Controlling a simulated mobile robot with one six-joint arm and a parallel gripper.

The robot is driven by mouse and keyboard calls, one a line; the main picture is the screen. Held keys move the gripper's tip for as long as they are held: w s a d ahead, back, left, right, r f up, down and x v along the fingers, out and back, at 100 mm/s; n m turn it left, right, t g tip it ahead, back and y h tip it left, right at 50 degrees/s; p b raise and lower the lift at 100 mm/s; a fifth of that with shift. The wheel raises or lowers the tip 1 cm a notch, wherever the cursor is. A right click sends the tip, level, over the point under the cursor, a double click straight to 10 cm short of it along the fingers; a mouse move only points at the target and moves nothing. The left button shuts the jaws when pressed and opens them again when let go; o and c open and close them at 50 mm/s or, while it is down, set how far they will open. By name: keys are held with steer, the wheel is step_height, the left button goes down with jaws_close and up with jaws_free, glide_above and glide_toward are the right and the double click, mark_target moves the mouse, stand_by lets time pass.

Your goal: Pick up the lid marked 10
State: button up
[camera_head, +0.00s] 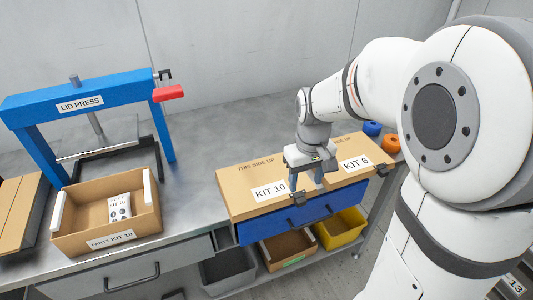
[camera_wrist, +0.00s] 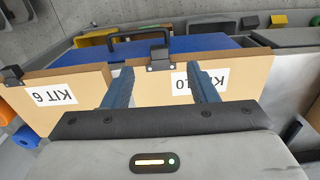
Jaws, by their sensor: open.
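The cardboard lid labelled KIT 10 (camera_head: 238,183) lies flat beside the lid labelled KIT 6 (camera_head: 340,181), above a blue drawer front. A black tab (camera_head: 298,198) sits at the KIT 10 lid's front edge. In the wrist view, the KIT 10 lid (camera_wrist: 240,82) is partly hidden by my gripper, and the tab (camera_wrist: 159,57) shows between the fingers. My gripper (camera_head: 309,183) is over the front right part of the KIT 10 lid, pointing down. Its two blue fingers (camera_wrist: 160,72) are apart and empty. I cannot tell whether they touch the lid.
A blue LID PRESS (camera_head: 80,100) with a red handle stands at left. Grey, brown and yellow bins sit below the bench. Blue and orange round parts are right of the lids.

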mark_target(301, 199)
steer(key=shift+w+f, duration=0.25)
steer(key=shift+f, duration=0.25)
steer(key=shift+w+f, duration=0.2)
steer(key=shift+f, duration=0.3)
steer(key=f, duration=0.3)
steer(key=f+b, duration=0.1)
steer(key=f, duration=0.3)
steer(key=shift+w, duration=0.2)
steer(key=shift+r, duration=0.1)
steer(key=shift+c, duration=0.2)
steer(key=c, duration=1.1)
